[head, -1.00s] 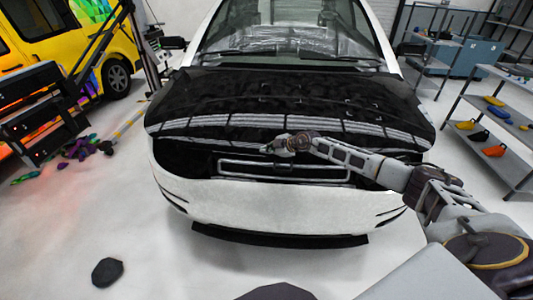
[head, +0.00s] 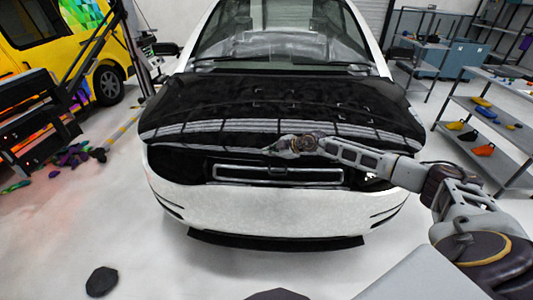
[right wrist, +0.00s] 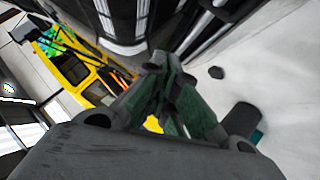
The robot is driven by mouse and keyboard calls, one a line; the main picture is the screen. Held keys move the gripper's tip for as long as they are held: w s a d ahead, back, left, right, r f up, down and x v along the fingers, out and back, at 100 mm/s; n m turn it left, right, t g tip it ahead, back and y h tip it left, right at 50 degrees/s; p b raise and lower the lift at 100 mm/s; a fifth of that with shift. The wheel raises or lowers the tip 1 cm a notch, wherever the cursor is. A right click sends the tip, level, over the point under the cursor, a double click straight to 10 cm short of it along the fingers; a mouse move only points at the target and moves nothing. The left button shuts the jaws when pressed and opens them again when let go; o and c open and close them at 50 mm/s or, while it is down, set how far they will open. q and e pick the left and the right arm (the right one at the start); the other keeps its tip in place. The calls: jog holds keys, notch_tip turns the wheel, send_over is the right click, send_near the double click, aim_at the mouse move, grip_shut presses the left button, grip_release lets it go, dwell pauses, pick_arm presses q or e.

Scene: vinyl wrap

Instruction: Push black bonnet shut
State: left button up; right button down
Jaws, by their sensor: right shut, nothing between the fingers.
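The black bonnet (head: 290,97) of the white car (head: 270,208) shows in the middle of the head view. Its front edge stands a little above the white bumper, with a dark gap between them. My right gripper (head: 270,150) is shut and empty at the middle of the bonnet's front edge. I cannot tell whether it touches the bonnet. In the right wrist view its fingers (right wrist: 165,65) are together, with dark glossy car surfaces beyond them. My left gripper is not in view.
Grey shelves (head: 492,122) with coloured items stand at the right. A yellow van (head: 60,45) and a dark rack (head: 38,118) are at the left. A black lump (head: 101,281) lies on the pale floor (head: 150,235). The floor in front of the car is mostly clear.

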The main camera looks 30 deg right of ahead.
jog(key=shift+v, duration=2.4)
jog(key=shift+a, duration=0.1)
